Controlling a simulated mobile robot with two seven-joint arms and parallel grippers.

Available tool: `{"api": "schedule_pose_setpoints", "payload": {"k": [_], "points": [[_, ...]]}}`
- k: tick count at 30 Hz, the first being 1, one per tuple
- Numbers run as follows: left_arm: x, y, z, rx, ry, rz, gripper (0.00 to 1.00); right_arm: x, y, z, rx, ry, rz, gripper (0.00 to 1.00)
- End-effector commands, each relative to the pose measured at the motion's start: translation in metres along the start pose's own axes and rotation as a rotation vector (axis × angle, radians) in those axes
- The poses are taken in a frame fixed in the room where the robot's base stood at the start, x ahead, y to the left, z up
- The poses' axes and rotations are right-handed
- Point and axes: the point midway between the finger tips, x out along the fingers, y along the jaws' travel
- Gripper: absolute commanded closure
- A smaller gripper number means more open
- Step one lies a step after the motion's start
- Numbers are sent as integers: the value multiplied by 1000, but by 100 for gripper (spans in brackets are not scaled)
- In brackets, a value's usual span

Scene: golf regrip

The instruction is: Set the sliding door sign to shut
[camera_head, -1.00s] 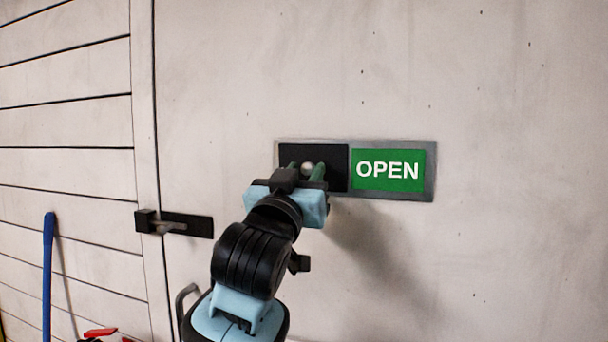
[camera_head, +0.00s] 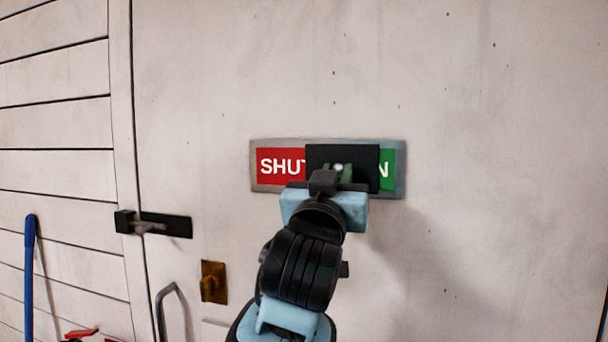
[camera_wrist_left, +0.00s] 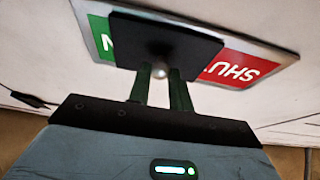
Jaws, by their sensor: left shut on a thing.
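The door sign (camera_head: 258,184) is a grey framed plate on the pale door. Its black slider (camera_head: 315,158) stands between the ends, a bit right of the middle. Left of it shows the red field (camera_head: 279,167) with "SHU"; the T is partly covered. Right of it shows a strip of green (camera_head: 388,171) with "N". My left gripper (camera_head: 339,172) is shut on the slider's small round knob. In the left wrist view the gripper's green fingers (camera_wrist_left: 158,88) close on the pale knob (camera_wrist_left: 161,70) of the slider. My right gripper is not in view.
A black latch (camera_head: 160,223) sits at the door's left edge. Below it are a brass plate (camera_head: 213,282) and a grey pull handle (camera_head: 163,305). A blue pole (camera_head: 29,275) leans at the far left. The door right of the sign is clear.

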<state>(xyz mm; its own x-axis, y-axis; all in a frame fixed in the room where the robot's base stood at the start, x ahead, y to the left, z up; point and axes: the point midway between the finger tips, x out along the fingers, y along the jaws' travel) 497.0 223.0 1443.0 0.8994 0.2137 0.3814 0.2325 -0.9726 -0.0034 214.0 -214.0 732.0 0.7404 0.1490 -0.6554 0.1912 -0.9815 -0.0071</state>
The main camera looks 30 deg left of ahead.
Motion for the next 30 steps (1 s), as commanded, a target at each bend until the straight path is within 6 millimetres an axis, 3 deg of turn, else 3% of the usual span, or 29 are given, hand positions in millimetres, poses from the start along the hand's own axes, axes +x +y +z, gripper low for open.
{"api": "schedule_pose_setpoints", "payload": {"k": [3,7,18,19,23,30], "points": [[0,23,0,-2,-1,1,100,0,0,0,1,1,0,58],[0,38,0,-1,0,1,100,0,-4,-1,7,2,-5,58],[0,44,-1,2,2,3,100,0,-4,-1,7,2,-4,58],[0,44,-1,2,2,3,78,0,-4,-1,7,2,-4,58],[0,44,-1,2,2,2,61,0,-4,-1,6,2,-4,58],[0,43,-1,2,2,0,58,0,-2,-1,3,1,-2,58]]}}
